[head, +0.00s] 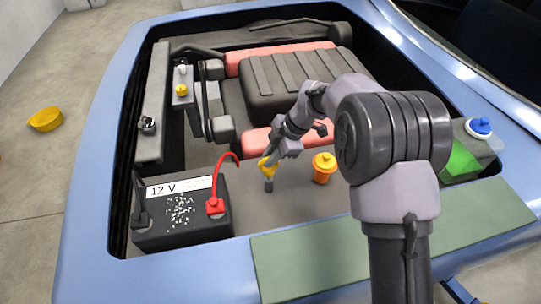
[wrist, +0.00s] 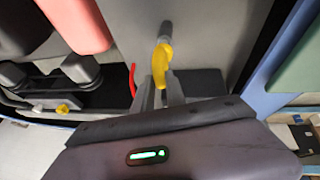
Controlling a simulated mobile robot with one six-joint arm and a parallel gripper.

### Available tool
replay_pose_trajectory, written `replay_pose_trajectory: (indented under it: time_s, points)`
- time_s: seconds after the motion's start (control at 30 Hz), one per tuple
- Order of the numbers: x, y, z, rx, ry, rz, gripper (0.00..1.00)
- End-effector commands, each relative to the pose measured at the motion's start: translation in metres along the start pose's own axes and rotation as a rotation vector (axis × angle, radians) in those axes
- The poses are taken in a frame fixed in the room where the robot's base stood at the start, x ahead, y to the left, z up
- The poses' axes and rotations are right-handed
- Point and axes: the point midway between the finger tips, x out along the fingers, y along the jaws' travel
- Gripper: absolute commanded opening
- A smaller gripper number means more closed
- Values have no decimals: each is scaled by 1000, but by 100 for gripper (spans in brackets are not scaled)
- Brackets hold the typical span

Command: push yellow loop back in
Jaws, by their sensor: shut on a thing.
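The yellow loop (head: 267,164) sits at the top of a short grey tube (head: 269,184) in the engine bay, between the battery and an orange-yellow cap. My gripper (head: 276,156) reaches down to it from the upper right and is shut on the loop. In the wrist view the yellow loop (wrist: 161,62) stands at the fingertips (wrist: 160,85), with the grey tube (wrist: 166,30) beyond it. The fingers hide part of the loop. How deep the loop sits in the tube cannot be told.
The black 12 V battery (head: 182,215) with a red cable (head: 216,190) stands left of the tube. The orange-yellow cap (head: 324,167) is close on the right. The engine block (head: 290,80) lies behind. A green pad (head: 310,262) covers the front edge.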

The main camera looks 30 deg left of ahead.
Motion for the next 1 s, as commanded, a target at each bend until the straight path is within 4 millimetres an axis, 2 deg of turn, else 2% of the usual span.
replay_pose_trajectory:
  time_s: [0.73, 1.0]
  points:
    - [1, -1, 0, -1, 0, -1, 0]
    - [35, -8, 14, -1, 1, -2, 0]
